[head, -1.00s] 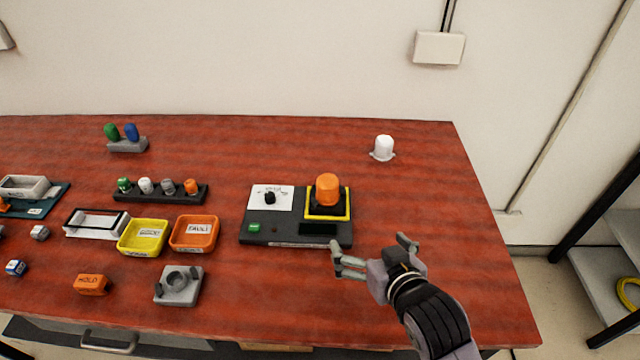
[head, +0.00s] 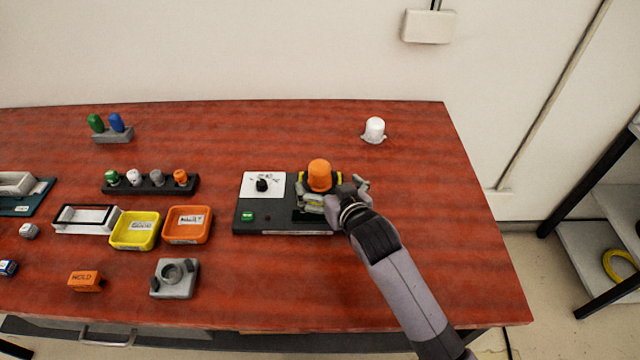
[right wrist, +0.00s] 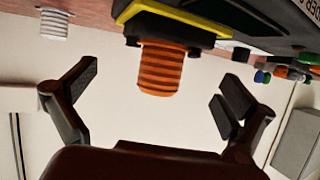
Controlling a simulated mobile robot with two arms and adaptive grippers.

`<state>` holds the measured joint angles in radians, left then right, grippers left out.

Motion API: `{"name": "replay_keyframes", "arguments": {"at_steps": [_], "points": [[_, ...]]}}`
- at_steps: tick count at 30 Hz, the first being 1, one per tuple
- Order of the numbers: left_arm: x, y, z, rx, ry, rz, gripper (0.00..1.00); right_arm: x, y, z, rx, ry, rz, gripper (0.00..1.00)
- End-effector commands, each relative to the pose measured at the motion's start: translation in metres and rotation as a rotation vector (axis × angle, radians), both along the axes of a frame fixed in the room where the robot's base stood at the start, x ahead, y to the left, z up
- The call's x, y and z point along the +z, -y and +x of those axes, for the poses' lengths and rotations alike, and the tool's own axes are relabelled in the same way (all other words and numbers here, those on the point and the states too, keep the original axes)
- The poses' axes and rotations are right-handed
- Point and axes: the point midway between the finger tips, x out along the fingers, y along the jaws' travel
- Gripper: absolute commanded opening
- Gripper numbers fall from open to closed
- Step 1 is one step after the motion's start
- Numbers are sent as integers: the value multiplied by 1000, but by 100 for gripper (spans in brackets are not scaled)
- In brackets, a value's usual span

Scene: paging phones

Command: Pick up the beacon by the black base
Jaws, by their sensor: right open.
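The beacon (head: 319,175) has a ribbed orange dome and stands upright on the yellow-edged square of a dark control panel (head: 270,224). It also shows in the right wrist view (right wrist: 160,68), where its black base (right wrist: 178,27) is seen above the dome. My right gripper (head: 334,192) is open at the front right of the beacon and partly covers its base in the head view. In the right wrist view its two fingers (right wrist: 158,82) are spread wide, with the dome between them in the picture. I cannot tell whether they touch it. My left gripper is not in view.
The panel also holds a black knob (head: 262,185) and a green button (head: 247,216). A white beacon (head: 374,130) stands at the back right. Yellow (head: 134,244) and orange (head: 187,240) trays lie left of the panel. The table's right side is clear.

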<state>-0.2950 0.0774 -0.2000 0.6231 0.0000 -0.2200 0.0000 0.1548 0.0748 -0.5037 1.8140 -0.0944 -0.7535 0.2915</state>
Motion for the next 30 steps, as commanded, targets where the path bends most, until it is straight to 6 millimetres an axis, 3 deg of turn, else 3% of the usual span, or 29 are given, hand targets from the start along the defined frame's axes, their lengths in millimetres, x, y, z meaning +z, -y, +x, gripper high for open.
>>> {"name": "replay_keyframes", "arguments": {"at_steps": [15,25,30], "points": [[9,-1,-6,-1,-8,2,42,-20,-14,43,0,0,-1,100],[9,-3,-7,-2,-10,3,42,-22,-15,46,1,1,0,99],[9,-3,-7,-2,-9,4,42,-22,-15,46,1,0,0,88]]}}
